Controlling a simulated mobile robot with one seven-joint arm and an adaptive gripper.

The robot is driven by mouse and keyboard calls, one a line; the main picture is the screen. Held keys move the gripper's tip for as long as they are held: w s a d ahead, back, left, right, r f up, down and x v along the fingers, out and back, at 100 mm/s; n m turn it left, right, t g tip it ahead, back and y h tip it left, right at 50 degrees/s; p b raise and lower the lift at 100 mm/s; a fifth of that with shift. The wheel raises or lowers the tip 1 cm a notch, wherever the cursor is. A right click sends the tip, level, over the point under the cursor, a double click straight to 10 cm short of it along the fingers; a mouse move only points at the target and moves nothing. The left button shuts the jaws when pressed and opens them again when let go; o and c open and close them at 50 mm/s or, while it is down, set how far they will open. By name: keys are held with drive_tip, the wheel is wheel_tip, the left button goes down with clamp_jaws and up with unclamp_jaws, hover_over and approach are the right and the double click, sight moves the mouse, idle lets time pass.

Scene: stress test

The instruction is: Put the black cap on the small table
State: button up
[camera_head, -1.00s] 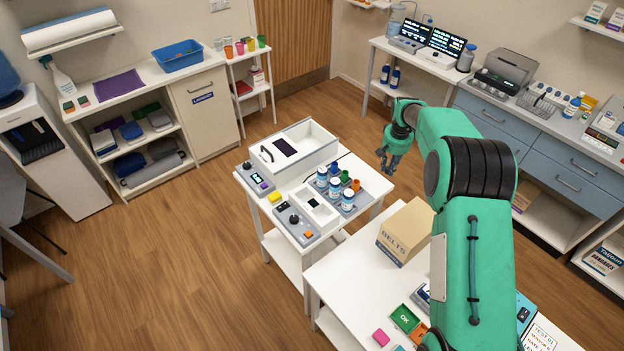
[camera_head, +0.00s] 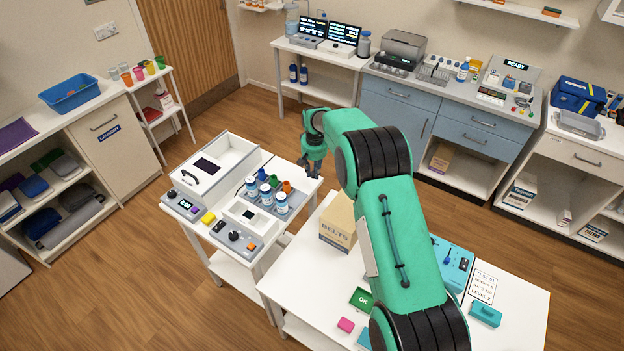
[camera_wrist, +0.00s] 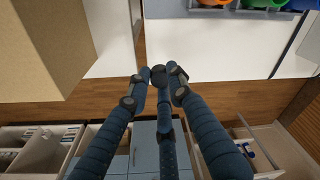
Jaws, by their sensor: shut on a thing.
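My gripper (camera_head: 314,173) hangs in the air by the right corner of the white table with devices (camera_head: 311,188) in the head view. In the wrist view its blue-grey fingers (camera_wrist: 160,76) are closed together. A small dark round piece (camera_wrist: 158,74) shows between the fingertips, which fits the black cap, though it is hard to tell from the dark finger pads. A small white side table (camera_head: 178,108) with coloured cups stands at the back left, well away from my gripper. Which table the task means cannot be told from the pictures.
A tan box marked BELTS (camera_head: 338,223) stands on the nearer white table (camera_head: 300,262), close to my gripper. Open wood floor (camera_head: 120,265) lies to the left.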

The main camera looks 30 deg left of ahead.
sight(313, 177)
drive_tip(key=shift+f, duration=0.3)
drive_tip(key=shift+f, duration=1.9)
drive_tip(key=shift+f, duration=0.15)
drive_tip(key=o, duration=0.7)
drive_tip(key=shift+r, duration=0.2)
drive_tip(key=shift+s+d+r, duration=0.15)
drive_tip(key=shift+r, duration=1.85)
drive_tip(key=shift+s+d+r, duration=0.1)
drive_tip(key=shift+s+r, duration=0.05)
drive_tip(key=shift+r, duration=1.8)
drive_tip(key=shift+s+d+r, duration=0.15)
drive_tip(key=shift+r, duration=1.85)
